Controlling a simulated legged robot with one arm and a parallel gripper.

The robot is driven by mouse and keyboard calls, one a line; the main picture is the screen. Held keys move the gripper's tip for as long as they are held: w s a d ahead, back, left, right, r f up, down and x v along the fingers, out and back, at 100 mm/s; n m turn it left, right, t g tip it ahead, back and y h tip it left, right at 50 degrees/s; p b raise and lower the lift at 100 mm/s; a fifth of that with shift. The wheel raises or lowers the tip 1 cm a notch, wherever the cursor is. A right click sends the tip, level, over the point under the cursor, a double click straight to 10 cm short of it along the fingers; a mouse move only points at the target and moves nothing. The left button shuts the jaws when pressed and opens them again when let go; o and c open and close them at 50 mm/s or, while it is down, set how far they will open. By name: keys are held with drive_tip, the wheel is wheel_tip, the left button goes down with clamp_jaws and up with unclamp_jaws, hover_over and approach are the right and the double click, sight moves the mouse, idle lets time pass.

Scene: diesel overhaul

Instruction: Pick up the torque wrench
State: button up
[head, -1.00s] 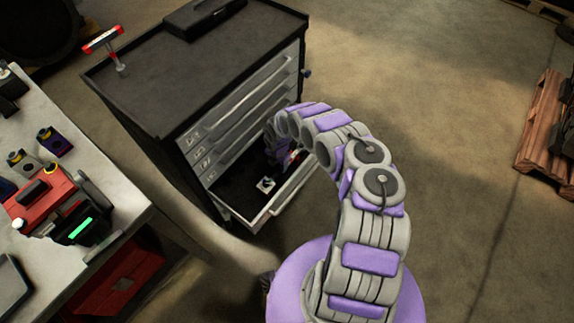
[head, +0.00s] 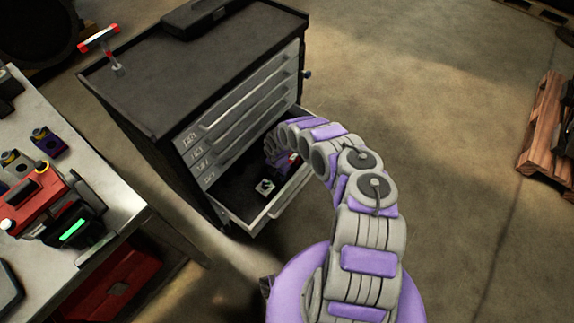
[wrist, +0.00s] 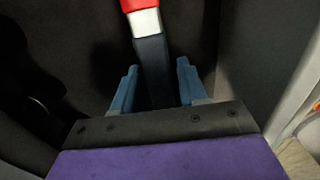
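In the wrist view, a tool that looks like the torque wrench (wrist: 152,60) lies in the dark drawer. It has a dark shaft with a white band and a red part at the top edge. My gripper (wrist: 157,72) is open, with its blue fingers on either side of the dark shaft. A gap shows at the right finger, and the left finger is close to the shaft. In the head view, a small red part of the tool (head: 293,157) shows beside my gripper in the open bottom drawer (head: 262,218). My arm hides most of it there.
The tool cabinet (head: 190,75) has closed drawers above the open one. A small light-coloured part (head: 265,187) lies in the drawer. A workbench (head: 110,195) is at left, and a wooden pallet (head: 545,125) at right.

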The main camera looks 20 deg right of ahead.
clamp_jaws()
drive_tip(key=shift+r, duration=0.1)
idle(0.5)
wheel_tip(320, 180, up, 10)
drive_tip(key=p, duration=0.3)
drive_tip(key=shift+w+p, duration=0.1)
drive_tip(key=shift+p, duration=0.25)
drive_tip(key=shift+c, duration=1.4)
unclamp_jaws()
clamp_jaws()
